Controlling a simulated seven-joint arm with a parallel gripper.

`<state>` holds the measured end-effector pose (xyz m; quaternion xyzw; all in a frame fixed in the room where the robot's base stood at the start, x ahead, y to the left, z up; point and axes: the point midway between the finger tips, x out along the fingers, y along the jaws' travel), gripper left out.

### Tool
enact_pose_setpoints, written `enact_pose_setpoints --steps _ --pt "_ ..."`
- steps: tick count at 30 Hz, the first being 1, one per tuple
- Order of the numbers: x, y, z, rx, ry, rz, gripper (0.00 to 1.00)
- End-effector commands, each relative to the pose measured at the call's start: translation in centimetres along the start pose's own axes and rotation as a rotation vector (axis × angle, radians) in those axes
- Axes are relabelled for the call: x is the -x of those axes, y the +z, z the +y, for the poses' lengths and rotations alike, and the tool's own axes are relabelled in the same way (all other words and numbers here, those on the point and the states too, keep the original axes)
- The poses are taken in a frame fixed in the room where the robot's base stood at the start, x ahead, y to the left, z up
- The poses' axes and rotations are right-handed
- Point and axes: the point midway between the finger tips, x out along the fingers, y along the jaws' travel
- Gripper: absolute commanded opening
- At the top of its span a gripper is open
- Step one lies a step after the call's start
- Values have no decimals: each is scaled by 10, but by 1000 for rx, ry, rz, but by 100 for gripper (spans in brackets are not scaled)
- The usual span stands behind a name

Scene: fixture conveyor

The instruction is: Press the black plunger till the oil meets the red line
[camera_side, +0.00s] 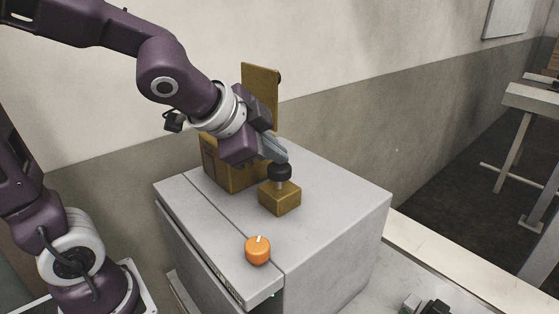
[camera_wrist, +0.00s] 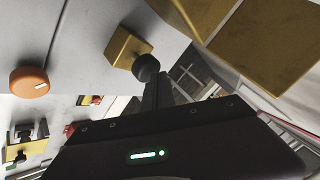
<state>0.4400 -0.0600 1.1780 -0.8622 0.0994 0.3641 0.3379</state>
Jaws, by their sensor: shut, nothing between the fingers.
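The black plunger (camera_side: 279,172) is a round dark knob on a short pale stem, standing on a small brass block (camera_side: 280,199) on the grey cabinet top. My gripper (camera_side: 284,158) is shut and empty, tilted down from the upper left, with its fingertips right at the knob's top. I cannot tell whether they touch it. In the wrist view the plunger (camera_wrist: 146,66) shows just beyond the tips of my gripper (camera_wrist: 154,82), with the brass block (camera_wrist: 126,47) behind it. Neither the oil nor the red line can be made out in either view.
A larger brass housing (camera_side: 227,172) with an upright brass plate (camera_side: 260,88) stands behind my gripper, close to it. An orange knob (camera_side: 257,251) with a white mark sits near the front of the cabinet (camera_side: 335,205). The cabinet's right side is clear.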

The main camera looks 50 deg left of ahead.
Motion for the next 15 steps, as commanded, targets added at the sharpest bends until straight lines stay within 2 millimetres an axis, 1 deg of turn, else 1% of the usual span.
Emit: enact_pose_setpoints --steps 15 --pt "-4 4 3 -1 1 -1 0"
